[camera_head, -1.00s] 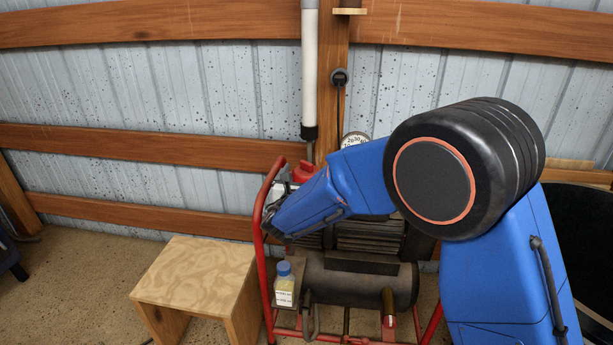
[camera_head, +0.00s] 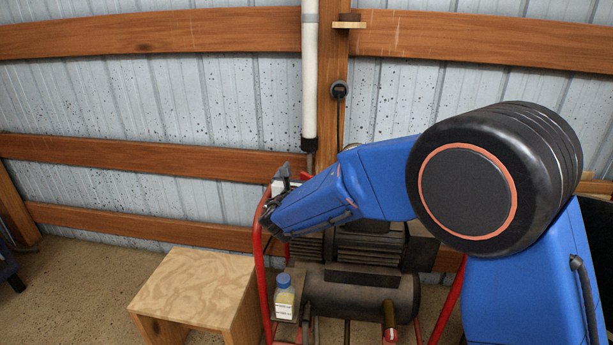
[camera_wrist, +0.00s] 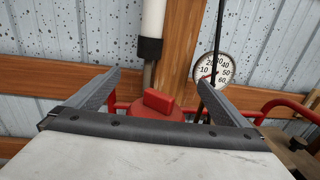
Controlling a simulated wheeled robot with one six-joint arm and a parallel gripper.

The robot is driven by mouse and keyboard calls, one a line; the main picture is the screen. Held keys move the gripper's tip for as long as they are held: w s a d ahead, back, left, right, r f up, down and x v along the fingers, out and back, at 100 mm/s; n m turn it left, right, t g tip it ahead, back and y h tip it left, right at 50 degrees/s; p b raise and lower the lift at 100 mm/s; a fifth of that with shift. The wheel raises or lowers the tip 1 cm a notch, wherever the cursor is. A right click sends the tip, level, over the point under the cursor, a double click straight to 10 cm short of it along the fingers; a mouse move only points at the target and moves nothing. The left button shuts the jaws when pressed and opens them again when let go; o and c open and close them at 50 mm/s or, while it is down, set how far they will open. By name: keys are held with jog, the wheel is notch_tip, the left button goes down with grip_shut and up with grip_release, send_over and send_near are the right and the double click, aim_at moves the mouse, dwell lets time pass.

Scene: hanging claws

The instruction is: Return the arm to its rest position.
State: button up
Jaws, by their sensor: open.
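My blue arm reaches from the lower right of the head view, with its black round joint at right and its forearm slanting down to the left. My gripper (camera_head: 287,176) is at the far end of the forearm, above the red-framed compressor (camera_head: 362,290), small and partly hidden there. In the wrist view my gripper (camera_wrist: 158,80) has its two grey fingers wide apart with nothing held between them. A red cap (camera_wrist: 157,102) shows beyond the gap, and I cannot tell its distance.
A wooden stool (camera_head: 195,285) stands left of the compressor. A bottle with a blue cap (camera_head: 285,296) is at the compressor's left side. A white pipe (camera_head: 309,80) runs down the wall's wooden post (camera_head: 331,115). A round gauge (camera_wrist: 214,70) shows beside the right finger.

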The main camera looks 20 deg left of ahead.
jog(key=shift+r, duration=0.15)
jog(key=shift+d, duration=0.1)
dwell(0.3)
jog(key=w+d+r+m+g+h, duration=0.1)
jog(key=d+r+m+h, duration=0.15)
jog(key=d, duration=0.65)
jog(key=w+d+r+m+g+h, duration=0.15)
jog(key=d+m, duration=0.25)
jog(key=d, duration=0.6)
jog(key=d+r+m+g+h, duration=0.1)
jog(key=d+m+h, duration=0.25)
jog(key=d, duration=0.55)
jog(key=s+d+m+g+h, duration=0.15)
jog(key=s+d+m, duration=0.25)
jog(key=d, duration=0.7)
jog(key=s+d+m+g+h, duration=0.1)
jog(key=s+d+m+g, duration=0.3)
jog(key=d, duration=0.6)
jog(key=s+d+f+m+g+y, duration=0.35)
jog(key=s+d+m, duration=0.9)
jog(key=s, duration=0.65)
jog(key=s+f+m+y, duration=0.4)
jog(key=s+m, duration=0.3)
jog(key=s, duration=0.8)
jog(key=shift+f, duration=0.7)
